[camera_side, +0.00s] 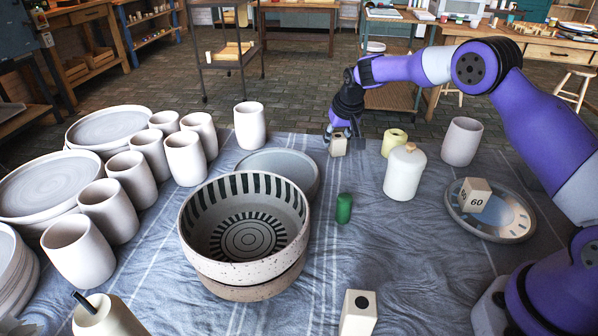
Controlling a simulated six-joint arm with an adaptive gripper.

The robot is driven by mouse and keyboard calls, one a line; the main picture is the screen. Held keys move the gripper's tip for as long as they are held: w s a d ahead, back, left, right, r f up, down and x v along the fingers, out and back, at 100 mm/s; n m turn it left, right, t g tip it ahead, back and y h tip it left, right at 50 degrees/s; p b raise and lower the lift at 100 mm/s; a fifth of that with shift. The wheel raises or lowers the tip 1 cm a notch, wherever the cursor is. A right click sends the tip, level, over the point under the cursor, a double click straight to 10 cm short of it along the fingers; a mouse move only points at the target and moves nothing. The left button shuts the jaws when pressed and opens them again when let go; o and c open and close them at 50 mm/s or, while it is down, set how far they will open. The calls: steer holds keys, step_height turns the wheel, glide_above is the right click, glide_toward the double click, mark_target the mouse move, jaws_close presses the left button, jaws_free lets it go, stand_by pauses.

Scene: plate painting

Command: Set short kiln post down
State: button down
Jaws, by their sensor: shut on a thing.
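A small beige block, the short kiln post (338,147), is at the far side of the cloth-covered table. My gripper (340,135) points down with its fingers shut on the post's upper part. The fingers hide the top of the post. I cannot tell whether its underside touches the cloth.
A grey plate (283,163) and large striped bowls (246,262) lie left of the post. A yellow cup (394,140), lidded white jar (404,180) and pale tumbler (461,142) stand right. A green piece (344,208) and beige block (358,315) are nearer. A "60" block (474,195) sits on a painted plate (515,225).

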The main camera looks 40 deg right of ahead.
steer(key=shift+f, duration=0.1)
steer(key=shift+c, duration=2.3)
jaws_free()
